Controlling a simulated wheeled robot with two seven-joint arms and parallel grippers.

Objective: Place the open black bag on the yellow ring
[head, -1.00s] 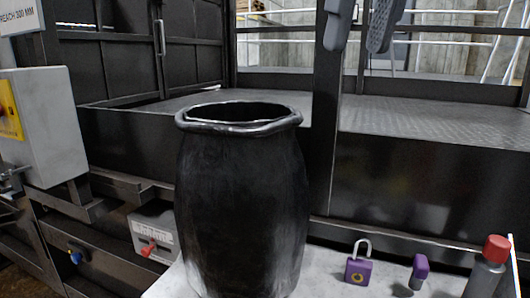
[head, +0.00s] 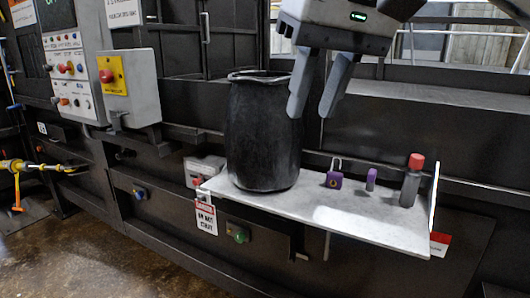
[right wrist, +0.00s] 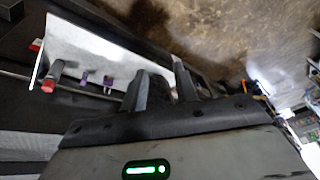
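The black bag (head: 263,140) stands upright with its rim open at the top, on a white shelf (head: 345,213). My right gripper (head: 309,115) is in front of the bag's upper right side in the head view, its two fingers apart and pointing down, with nothing between them. The fingers also show apart in the right wrist view (right wrist: 160,66). My left gripper is not in view.
On the shelf right of the bag are a purple padlock (head: 334,180), a small purple item (head: 371,179) and a grey bottle with a red cap (head: 410,183). A control box (head: 130,85) juts out at left. Open floor (head: 80,240) lies at lower left.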

